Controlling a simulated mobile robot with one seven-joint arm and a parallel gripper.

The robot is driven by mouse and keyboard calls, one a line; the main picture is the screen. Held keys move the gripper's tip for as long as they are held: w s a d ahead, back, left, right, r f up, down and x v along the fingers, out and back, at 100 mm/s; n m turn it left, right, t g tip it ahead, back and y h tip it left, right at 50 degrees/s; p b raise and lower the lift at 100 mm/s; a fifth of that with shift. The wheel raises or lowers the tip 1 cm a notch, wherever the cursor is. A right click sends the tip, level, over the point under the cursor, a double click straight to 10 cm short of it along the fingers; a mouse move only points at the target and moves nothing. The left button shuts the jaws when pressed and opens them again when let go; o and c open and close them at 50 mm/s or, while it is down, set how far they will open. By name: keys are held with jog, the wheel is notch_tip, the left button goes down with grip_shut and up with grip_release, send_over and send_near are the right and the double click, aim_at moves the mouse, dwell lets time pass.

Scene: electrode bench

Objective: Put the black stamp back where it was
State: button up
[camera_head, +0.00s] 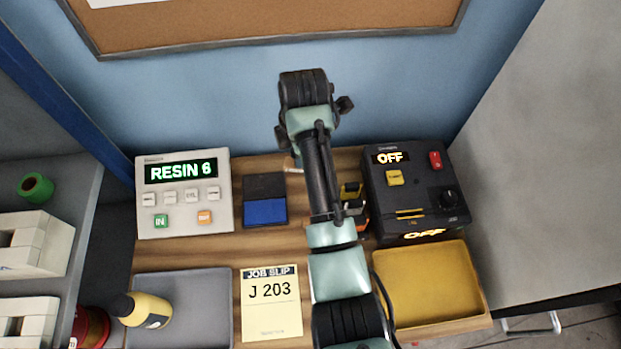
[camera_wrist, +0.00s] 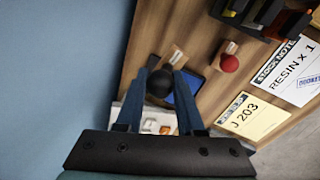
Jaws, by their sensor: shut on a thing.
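The black stamp has a round black knob (camera_wrist: 160,83) and a small wooden block (camera_wrist: 176,56). In the wrist view my gripper (camera_wrist: 164,76) is shut on the stamp at its knob. The stamp appears in front of the ink pad, which shows a blue half (camera_wrist: 186,90) and a dark lid. I cannot tell how far above the bench it is. A red stamp (camera_wrist: 229,63) stands to the right of the black one. In the head view my arm hides my gripper and most of the stamp area; the ink pad (camera_head: 265,211) lies open left of my arm.
A panel reading RESIN 6 (camera_head: 184,194) stands left of the pad, and a dark device reading OFF (camera_head: 415,190) stands right of my arm. A job slip J 203 (camera_head: 270,310), a grey tray (camera_head: 205,300) and a yellow tray (camera_head: 430,285) lie in front.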

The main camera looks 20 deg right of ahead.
jog(key=d+f+n, duration=0.1)
jog(key=f, duration=0.2)
jog(key=d+f, duration=0.1)
jog(key=f, duration=0.3)
jog(key=w+d+f+n, duration=0.1)
jog(key=f, duration=0.2)
jog(key=shift+w+d+f+n+p, duration=0.1)
jog(key=shift+f+n+p, duration=0.2)
jog(key=shift+f+p, duration=0.05)
jog(key=shift+f, duration=0.1)
jog(key=o, duration=1.1)
jog(key=shift+c, duration=0.2)
